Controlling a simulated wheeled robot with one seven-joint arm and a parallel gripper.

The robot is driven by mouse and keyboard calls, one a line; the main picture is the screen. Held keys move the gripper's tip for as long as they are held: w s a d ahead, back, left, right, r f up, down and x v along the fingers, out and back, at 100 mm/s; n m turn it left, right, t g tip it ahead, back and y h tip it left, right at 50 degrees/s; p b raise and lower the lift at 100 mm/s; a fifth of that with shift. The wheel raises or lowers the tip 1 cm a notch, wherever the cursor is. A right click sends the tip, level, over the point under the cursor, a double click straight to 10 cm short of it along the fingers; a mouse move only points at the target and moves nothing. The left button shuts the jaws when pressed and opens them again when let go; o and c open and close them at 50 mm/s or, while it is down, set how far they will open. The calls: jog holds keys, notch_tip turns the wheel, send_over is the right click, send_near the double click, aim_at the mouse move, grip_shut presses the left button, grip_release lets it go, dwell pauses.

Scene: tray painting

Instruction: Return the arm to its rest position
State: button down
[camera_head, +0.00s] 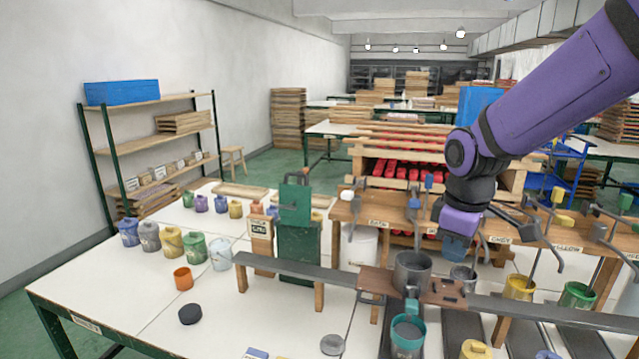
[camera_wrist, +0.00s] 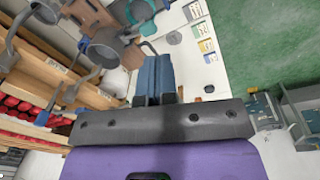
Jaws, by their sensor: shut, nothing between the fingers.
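My purple arm reaches in from the upper right of the head view. My gripper (camera_head: 455,252) points down, with its blue fingers above the bench rail and just right of a grey metal cup (camera_head: 411,272). The fingers look close together and empty. In the wrist view my gripper (camera_wrist: 153,62) shows as two blue fingers side by side with nothing between them. Whether the fingers touch anything behind the cup cannot be told.
A wooden rack (camera_head: 395,217) with hanging dippers stands close around the gripper. A dark rail (camera_head: 310,270) crosses the white table (camera_head: 130,290). A teal mug (camera_head: 407,338) stands in front. Several paint jars (camera_head: 172,240) stand at left. Open air lies above the table's left half.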

jog(key=s+d+r+m+t, duration=0.2)
jog(key=s+r+m, duration=0.3)
jog(key=s, duration=0.4)
jog(key=s+d+r+m+t, duration=0.2)
jog(key=s+d+r+m, duration=0.2)
jog(key=s, duration=0.5)
jog(key=shift+d+r+m, duration=0.25)
jog(key=shift+r+m, duration=0.35)
jog(key=shift+r, duration=0.3)
